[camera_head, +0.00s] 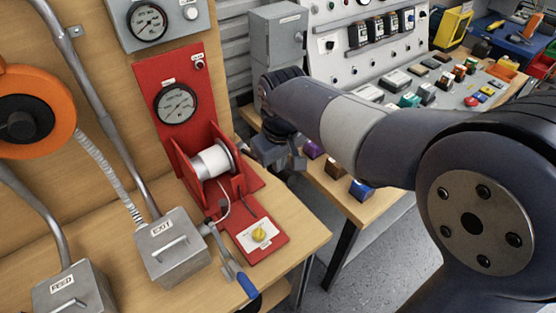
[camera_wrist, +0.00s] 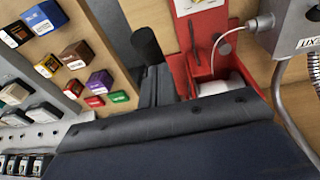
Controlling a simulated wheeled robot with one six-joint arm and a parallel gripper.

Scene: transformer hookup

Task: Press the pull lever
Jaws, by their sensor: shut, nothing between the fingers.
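A red unit (camera_head: 177,60) with a gauge and a white spool (camera_head: 212,162) stands on the wooden bench. A small dark lever (camera_head: 222,204) rises at its front, above a plate with a yellow knob (camera_head: 259,235). A crank with a blue handle (camera_head: 247,286) sits beside the EXIT box (camera_head: 172,247). No label marks which is the pull lever. My gripper (camera_head: 291,164) is shut and empty, right of the spool and apart from both levers. In the wrist view, my gripper (camera_wrist: 158,78) is dark beside the red unit (camera_wrist: 212,47).
A second bench with coloured blocks (camera_head: 361,190) and a control panel (camera_head: 345,50) lies behind my arm. A floor gap separates the benches. An orange reel (camera_head: 55,95) is at left.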

